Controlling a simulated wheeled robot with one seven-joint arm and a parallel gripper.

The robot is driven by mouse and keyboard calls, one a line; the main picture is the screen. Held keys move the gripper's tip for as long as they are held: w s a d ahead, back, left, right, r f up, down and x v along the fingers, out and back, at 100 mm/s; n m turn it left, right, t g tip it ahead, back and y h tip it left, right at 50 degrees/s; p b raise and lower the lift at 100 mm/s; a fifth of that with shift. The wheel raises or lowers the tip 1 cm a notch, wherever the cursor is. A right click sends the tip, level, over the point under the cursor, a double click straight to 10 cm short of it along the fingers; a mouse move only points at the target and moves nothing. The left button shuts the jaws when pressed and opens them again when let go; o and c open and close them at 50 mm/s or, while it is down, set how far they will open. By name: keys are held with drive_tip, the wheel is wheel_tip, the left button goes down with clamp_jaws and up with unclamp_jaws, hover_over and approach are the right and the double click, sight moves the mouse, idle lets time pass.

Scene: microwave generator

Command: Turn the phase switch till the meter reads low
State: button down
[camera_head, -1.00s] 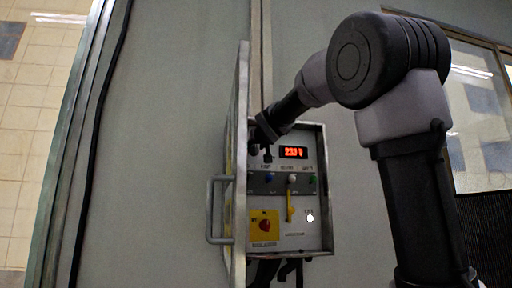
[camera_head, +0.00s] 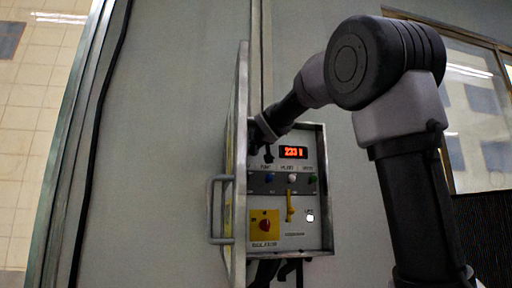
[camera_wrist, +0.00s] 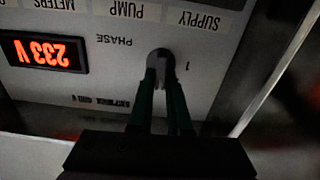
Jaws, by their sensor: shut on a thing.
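The phase switch (camera_wrist: 159,62) is a dark round knob on the light panel under the label PHASE. It appears upside down in the wrist view, with a mark "1" beside it. My gripper (camera_wrist: 161,82) is shut on it, one finger on each side. In the head view my gripper (camera_head: 264,134) is at the panel's upper left, and I cannot make out the switch there. The meter (camera_head: 293,152) shows red digits; in the wrist view the meter (camera_wrist: 45,51) reads 233 V, upside down. The knob's pointer direction is unclear.
The open cabinet door (camera_head: 240,165) stands close to the left of my gripper, with its handle (camera_head: 215,210) outward. Below are a row of coloured buttons (camera_head: 291,179), a yellow lever (camera_head: 290,207) and a red rotary switch (camera_head: 264,225) on a yellow plate.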

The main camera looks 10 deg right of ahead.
drive_tip(key=shift+a+f+n, duration=0.1)
drive_tip(key=shift+a+n, duration=0.1)
drive_tip(key=shift+n, duration=1.85)
drive_tip(key=shift+a+f+n, duration=0.1)
drive_tip(key=shift+a+n, duration=0.05)
drive_tip(key=shift+n, duration=1.9)
drive_tip(key=c, duration=0.9)
unclamp_jaws()
drive_tip(key=shift+o, duration=0.2)
drive_tip(key=s, duration=1.1)
